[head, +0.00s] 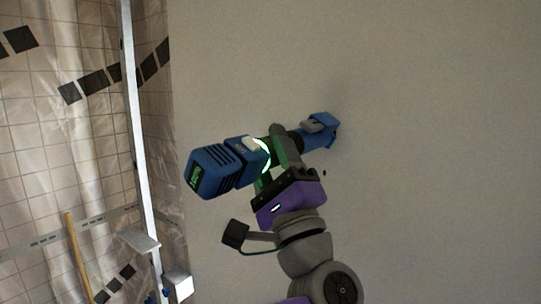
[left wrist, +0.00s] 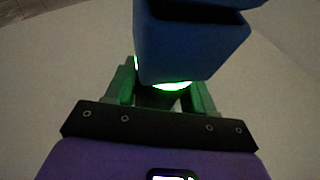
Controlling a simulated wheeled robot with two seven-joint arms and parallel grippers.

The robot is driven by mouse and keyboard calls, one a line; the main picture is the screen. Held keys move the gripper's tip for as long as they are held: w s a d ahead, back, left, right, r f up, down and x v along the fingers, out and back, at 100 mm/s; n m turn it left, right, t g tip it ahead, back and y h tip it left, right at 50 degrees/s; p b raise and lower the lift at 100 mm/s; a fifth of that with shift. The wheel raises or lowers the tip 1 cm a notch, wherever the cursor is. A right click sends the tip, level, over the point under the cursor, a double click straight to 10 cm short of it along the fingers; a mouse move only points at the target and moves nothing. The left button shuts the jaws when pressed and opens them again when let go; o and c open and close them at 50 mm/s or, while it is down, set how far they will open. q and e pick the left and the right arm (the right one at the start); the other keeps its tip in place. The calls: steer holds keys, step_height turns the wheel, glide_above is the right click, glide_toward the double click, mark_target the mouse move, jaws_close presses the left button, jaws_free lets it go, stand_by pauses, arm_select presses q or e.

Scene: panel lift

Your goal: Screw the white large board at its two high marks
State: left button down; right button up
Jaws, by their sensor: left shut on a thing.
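The white large board (head: 430,120) fills the middle and right of the head view; it also shows behind my gripper in the left wrist view (left wrist: 60,75). My left gripper (head: 272,152) is shut on a blue and black power screwdriver (head: 214,170), around its middle, with a green glow there. The tool's front end (head: 319,130) points at the board and lies close to it; I cannot tell whether it touches. In the left wrist view the tool's blue body (left wrist: 185,45) rises between the green-lit fingers. My right gripper is out of view.
A metal upright (head: 138,130) stands left of the board, with a bracket (head: 139,241) low on it. Behind it is a tiled wall (head: 40,130) under clear sheeting. A wooden handle (head: 78,258) leans at the lower left. The board face right of the tool is clear.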

mark_target(260, 173)
arm_select(q)
steer(key=shift+s+a+r+b, duration=0.2)
steer(key=shift+s+a+b, duration=0.8)
steer(key=shift+s, duration=0.35)
stand_by(0.3)
